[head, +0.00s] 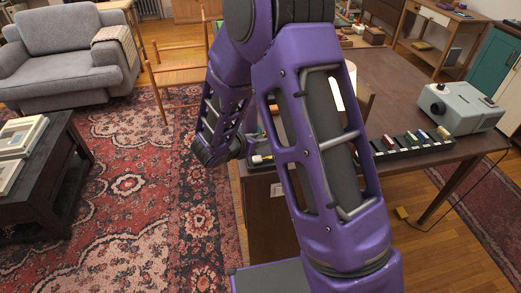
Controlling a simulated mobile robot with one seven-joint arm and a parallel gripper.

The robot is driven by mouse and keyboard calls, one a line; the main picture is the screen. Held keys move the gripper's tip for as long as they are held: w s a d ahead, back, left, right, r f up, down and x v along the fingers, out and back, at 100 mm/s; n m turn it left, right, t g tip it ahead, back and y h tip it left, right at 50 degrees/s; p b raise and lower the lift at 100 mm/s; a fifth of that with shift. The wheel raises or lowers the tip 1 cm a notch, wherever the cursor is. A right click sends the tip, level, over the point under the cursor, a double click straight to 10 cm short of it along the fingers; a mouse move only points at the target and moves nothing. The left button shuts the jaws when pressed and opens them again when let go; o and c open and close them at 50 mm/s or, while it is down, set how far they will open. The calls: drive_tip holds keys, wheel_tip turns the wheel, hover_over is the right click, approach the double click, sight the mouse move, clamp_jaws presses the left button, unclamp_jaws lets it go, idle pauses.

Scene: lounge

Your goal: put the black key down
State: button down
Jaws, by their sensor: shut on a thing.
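My purple arm fills the middle of the head view. It rises from the bottom right, bends at the top and comes down to a dark wrist joint over the near left end of the brown table (400,92). I cannot make out my gripper's fingers; my own arm hides that area. The black key cannot be seen in this view.
A grey-green device (460,106) and a black rack (412,145) with small coloured items stand on the table's right part. Small yellow and white items (262,158) lie near its left end. A wooden chair (180,75), grey armchair (62,55) and dark low table (45,175) stand left.

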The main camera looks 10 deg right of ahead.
wheel_tip(320, 180, down, 4)
drive_tip(key=shift+f, duration=0.1)
drive_tip(key=shift+f+b, duration=0.25)
drive_tip(key=shift+b, duration=0.4)
drive_tip(key=c, duration=0.6)
unclamp_jaws()
drive_tip(key=shift+r, duration=0.2)
